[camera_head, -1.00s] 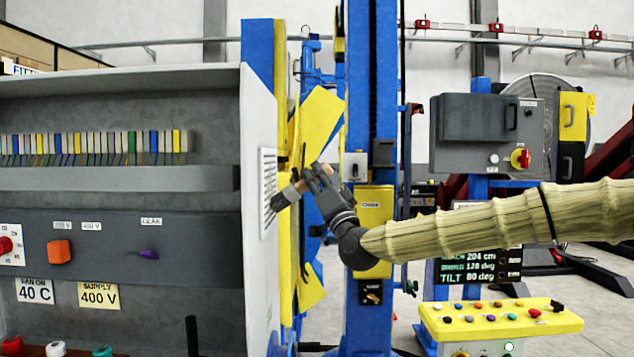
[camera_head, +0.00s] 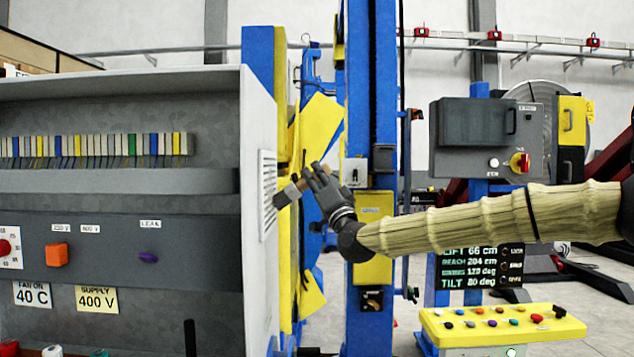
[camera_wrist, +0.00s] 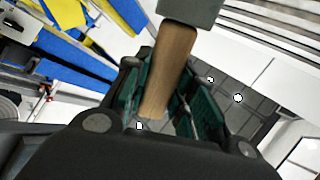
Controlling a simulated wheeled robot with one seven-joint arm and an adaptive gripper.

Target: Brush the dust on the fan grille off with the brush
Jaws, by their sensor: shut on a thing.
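The fan grille (camera_head: 267,190) is a white slotted panel on the right side wall of the grey cabinet, seen at a steep angle. My gripper (camera_head: 312,180) is shut on the brush (camera_head: 288,193), which has a wooden handle and a grey head. The brush points left and its head lies in front of or close to the grille's right edge; I cannot tell whether it touches. In the wrist view the handle (camera_wrist: 170,70) sits between the green finger pads, with pale slats of the grille (camera_wrist: 275,35) beyond the head. Dust on the grille cannot be made out.
The open cabinet (camera_head: 120,180) with switches and coloured terminals fills the left. A blue column (camera_head: 371,100) and yellow plates (camera_head: 318,125) stand close behind my gripper. A yellow control desk (camera_head: 500,325) with coloured buttons is at the lower right.

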